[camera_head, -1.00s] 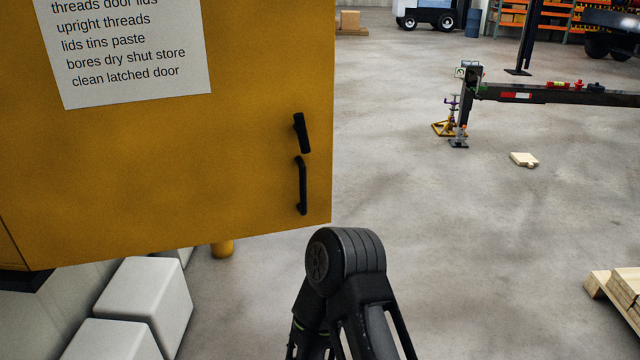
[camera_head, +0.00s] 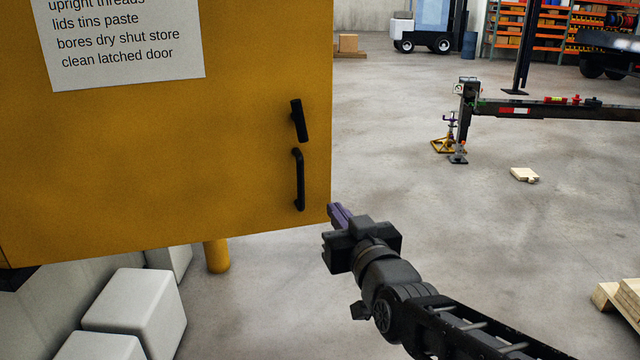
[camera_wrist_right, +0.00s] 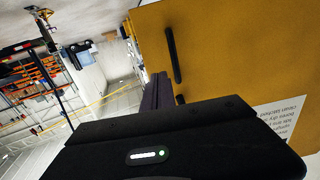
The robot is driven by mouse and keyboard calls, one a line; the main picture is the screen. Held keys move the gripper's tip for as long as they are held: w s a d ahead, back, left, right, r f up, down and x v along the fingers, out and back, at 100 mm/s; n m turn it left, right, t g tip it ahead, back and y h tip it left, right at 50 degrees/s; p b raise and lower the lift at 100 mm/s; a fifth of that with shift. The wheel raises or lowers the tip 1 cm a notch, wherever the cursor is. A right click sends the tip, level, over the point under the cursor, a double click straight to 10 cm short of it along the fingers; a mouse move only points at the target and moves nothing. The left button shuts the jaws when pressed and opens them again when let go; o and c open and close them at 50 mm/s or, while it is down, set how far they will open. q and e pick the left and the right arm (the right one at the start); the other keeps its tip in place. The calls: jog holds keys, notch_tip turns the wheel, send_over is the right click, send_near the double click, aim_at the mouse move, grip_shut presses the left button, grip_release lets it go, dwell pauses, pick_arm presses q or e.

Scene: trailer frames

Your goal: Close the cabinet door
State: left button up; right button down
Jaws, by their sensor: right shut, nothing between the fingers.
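The yellow cabinet door (camera_head: 180,170) fills the left of the head view, with a printed sheet on it. It has a black bar handle (camera_head: 299,180) and a black latch lever (camera_head: 298,121) near its right edge. My right gripper (camera_head: 338,214) is shut and empty at the door's lower right corner; I cannot tell whether it touches. In the right wrist view, the shut fingers (camera_wrist_right: 153,93) show by the edge of the door (camera_wrist_right: 225,60), with a black handle (camera_wrist_right: 173,54) beyond. My left gripper is not in view.
White blocks (camera_head: 135,310) and a yellow post (camera_head: 216,255) are below the door. A trailer frame (camera_head: 550,107) with a yellow jack stand (camera_head: 447,143) stands farther right. A wooden pallet (camera_head: 620,300) is at the right edge. The floor between is mostly clear.

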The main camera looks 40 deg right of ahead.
jog(key=shift+s+d+r, duration=0.2)
jog(key=shift+s+r, duration=0.25)
jog(key=shift+r, duration=0.25)
jog(key=p, duration=0.6)
send_near(316, 169)
jog(key=p+x, duration=0.1)
jog(key=x, duration=0.5)
jog(key=shift+w+d, duration=0.1)
jog(key=shift+w, duration=0.3)
